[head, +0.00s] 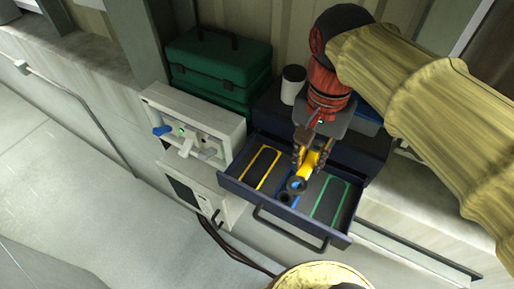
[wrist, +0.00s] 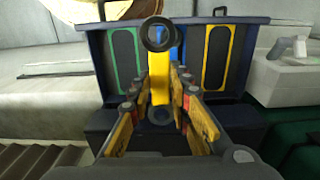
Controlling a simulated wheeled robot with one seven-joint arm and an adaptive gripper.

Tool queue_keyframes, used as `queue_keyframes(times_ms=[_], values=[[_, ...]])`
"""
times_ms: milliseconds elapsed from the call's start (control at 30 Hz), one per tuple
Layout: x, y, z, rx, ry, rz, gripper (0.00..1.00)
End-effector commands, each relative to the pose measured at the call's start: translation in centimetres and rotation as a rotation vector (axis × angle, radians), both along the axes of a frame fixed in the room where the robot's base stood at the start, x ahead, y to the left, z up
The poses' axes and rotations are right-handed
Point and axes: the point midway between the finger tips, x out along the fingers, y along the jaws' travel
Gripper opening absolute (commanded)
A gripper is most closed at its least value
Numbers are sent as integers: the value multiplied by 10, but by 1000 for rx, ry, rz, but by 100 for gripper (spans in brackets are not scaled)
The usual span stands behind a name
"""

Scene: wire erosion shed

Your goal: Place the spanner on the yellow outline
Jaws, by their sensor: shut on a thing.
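The spanner (head: 308,163) has a yellow shaft and dark ring ends; it also shows in the wrist view (wrist: 160,75). My gripper (head: 311,153) is shut on its shaft, and its fingers show on both sides in the wrist view (wrist: 160,98). The spanner is over the middle of the open drawer, one ring pointing towards the drawer front. Its exact height is hard to tell. The yellow outline (head: 262,168) is a long rounded shape on the drawer floor, left of the gripper; in the wrist view it is on the right (wrist: 217,58). It is empty.
A green outline (head: 331,201) lies empty on the drawer's right side, and a blue outline, partly hidden, lies under the spanner. The dark blue drawer has raised walls and a front handle (head: 290,228). A grey machine (head: 195,122) and green cases (head: 218,70) stand left; a cup (head: 292,85) stands behind.

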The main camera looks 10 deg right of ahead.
Motion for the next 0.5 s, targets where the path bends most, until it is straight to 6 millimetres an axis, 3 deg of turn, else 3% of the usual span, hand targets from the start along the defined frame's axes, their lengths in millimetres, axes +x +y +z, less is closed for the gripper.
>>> queue_keyframes(times_ms=[367,500], values=[[59,53,-34,-1,5,4,0],[75,68,-58,-1,6,2,0]])
